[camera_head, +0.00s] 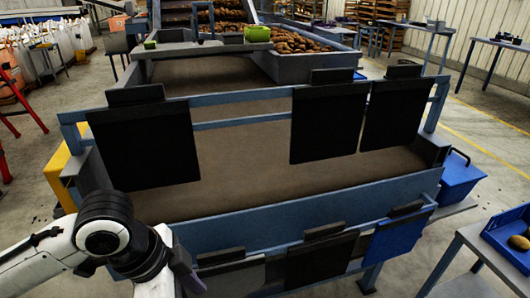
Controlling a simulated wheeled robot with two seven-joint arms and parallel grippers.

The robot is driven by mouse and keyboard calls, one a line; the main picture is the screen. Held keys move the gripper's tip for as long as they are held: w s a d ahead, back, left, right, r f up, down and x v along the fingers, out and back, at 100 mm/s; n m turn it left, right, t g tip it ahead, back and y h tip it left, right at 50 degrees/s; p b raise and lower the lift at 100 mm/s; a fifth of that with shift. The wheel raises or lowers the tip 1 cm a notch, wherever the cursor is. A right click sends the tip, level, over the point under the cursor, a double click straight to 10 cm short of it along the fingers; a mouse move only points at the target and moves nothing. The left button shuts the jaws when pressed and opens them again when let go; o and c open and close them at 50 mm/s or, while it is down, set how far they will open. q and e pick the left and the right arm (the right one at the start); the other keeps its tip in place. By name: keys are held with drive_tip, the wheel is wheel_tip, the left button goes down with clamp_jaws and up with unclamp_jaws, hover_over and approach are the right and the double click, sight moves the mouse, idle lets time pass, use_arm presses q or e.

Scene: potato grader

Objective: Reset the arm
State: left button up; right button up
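My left arm (104,232), white with black joints, comes in from the lower left. It bends in front of the grader's near left corner and runs down to the bottom edge. My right arm and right gripper are not in view.
The grader (330,217) has a blue-grey frame and a bare brown belt (255,190). Several dark flaps hang from its bars. A blue bin (459,178) stands at its right. A table (488,255) with a blue tray (512,243) is at lower right. Potatoes (295,43) lie behind.

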use_arm(q)
drive_tip(key=w+d+f+n+t+h, duration=0.4)
drive_tip(key=w+d+f+n, duration=0.15)
drive_tip(key=d+f, duration=0.35)
drive_tip(key=s+a+f+n+t+y, duration=0.1)
drive_tip(key=s+a+f+n+y, duration=0.1)
drive_tip(key=s+a+f, duration=0.4)
drive_tip(key=s+a+f+n+t+y, duration=0.2)
drive_tip(key=s+a+f+n, duration=0.3)
drive_tip(key=a+f, duration=0.3)
wheel_tip(320, 180, down, 3)
drive_tip(key=shift+s+r+y, duration=0.1)
drive_tip(key=shift+s+y, duration=0.4)
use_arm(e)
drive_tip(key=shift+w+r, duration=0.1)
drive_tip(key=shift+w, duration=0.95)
